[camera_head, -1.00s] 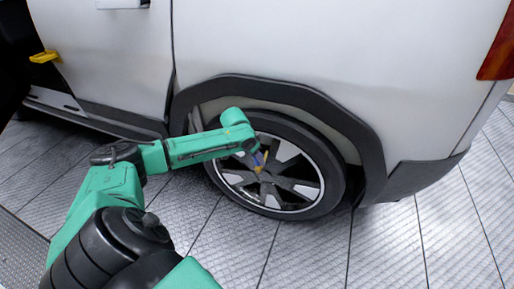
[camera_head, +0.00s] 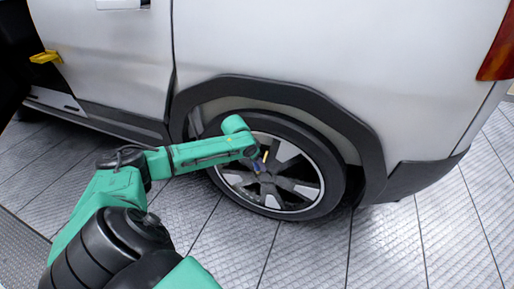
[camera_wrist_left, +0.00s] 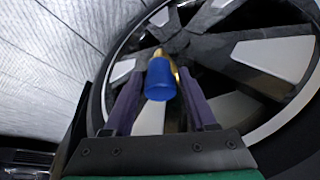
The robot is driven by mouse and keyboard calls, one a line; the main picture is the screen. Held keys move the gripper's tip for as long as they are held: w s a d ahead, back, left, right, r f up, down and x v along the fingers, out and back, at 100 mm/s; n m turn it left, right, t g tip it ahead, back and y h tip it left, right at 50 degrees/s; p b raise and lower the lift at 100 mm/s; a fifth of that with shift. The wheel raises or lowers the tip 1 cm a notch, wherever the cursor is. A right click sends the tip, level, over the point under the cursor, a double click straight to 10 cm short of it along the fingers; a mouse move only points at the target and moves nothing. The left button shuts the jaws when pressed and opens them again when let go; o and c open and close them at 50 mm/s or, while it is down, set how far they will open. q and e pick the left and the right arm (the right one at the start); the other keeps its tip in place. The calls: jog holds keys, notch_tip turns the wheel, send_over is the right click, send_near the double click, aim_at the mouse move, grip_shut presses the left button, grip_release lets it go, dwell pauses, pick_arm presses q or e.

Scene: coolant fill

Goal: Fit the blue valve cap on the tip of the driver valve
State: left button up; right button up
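In the left wrist view, the blue valve cap (camera_wrist_left: 161,80) sits between the two purple fingers of my left gripper (camera_wrist_left: 161,73), close against their tips. The gripper looks shut on the cap, though a thin yellow strip shows between the cap and the right finger. A brass-yellow valve piece (camera_wrist_left: 157,52) shows just beyond the cap's far end. I cannot tell whether the cap touches it. In the head view, my left gripper (camera_head: 260,162) is at the upper left of the wheel's hub, and the cap is too small to make out. My right gripper is not in view.
The wheel (camera_head: 334,190), with a black tyre and light and dark spokes, stands under a black wheel arch (camera_head: 366,148) of a silver vehicle (camera_head: 320,50). Grey textured floor (camera_head: 400,245) is clear in front and to the right.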

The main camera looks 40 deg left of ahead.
pick_arm(q)
jog(key=shift+o, duration=0.6)
jog(key=shift+r, duration=0.1)
jog(key=shift+s+a+r, duration=0.1)
jog(key=shift+r, duration=0.15)
jog(key=p+v, duration=0.5)
jog(key=v, duration=0.8)
jog(key=shift+s+r, duration=0.2)
jog(key=shift+r, duration=0.2)
